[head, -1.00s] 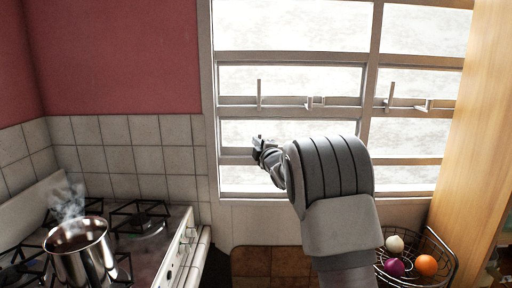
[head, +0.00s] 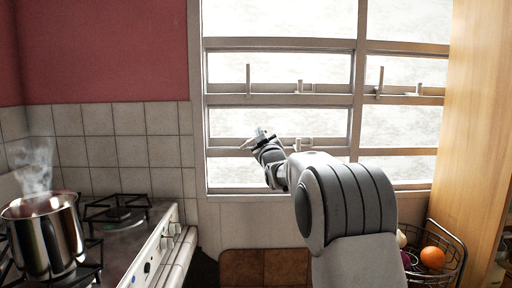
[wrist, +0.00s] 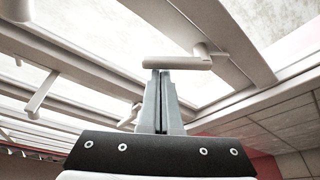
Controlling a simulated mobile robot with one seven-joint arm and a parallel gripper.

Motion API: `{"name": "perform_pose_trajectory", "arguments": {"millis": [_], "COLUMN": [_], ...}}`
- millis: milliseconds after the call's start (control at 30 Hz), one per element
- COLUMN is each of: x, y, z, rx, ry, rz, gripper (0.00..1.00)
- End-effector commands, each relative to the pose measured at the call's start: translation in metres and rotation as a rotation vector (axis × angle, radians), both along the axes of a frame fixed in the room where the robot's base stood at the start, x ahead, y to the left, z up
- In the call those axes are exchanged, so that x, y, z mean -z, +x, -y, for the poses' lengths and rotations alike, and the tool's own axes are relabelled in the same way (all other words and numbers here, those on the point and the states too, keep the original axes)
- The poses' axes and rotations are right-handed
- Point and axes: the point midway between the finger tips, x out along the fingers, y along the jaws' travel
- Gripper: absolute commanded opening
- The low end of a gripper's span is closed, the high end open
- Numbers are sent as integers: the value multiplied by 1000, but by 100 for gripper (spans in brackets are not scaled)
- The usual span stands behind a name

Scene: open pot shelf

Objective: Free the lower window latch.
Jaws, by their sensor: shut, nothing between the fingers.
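The lower window latch is a pale lever (head: 249,143) on the lower rail of the left window. In the head view it slants slightly, partly hidden behind my gripper (head: 262,133). In the wrist view the lever (wrist: 178,63) lies across the tips of my gripper (wrist: 160,73), with its pivot at the right end. The fingers are shut with nothing between them. Their tips are at or very close to the lever; I cannot tell whether they touch. A small catch (head: 303,143) sits on the same rail to the right.
Upright levers stand on the upper rail, one at left (head: 248,80) and one at right (head: 379,82). A steaming pot (head: 43,240) is on the stove (head: 150,245) at left. A wire basket (head: 455,250) with an orange fruit is at lower right, by a wooden panel (head: 475,130).

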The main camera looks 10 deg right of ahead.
Motion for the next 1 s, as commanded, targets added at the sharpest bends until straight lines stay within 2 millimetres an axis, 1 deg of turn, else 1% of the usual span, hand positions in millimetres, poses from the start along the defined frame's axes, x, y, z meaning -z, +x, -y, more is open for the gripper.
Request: {"name": "perform_pose_trajectory", "arguments": {"millis": [33, 300, 567, 1000], "x": [9, 17, 23, 27], "y": [0, -2, -3, -3], "z": [2, 9, 13, 15], "rx": [0, -1, -1, -1], "ry": [44, 284, 466, 470], "rz": [10, 58, 93, 94], "gripper": [0, 0, 0, 0]}}
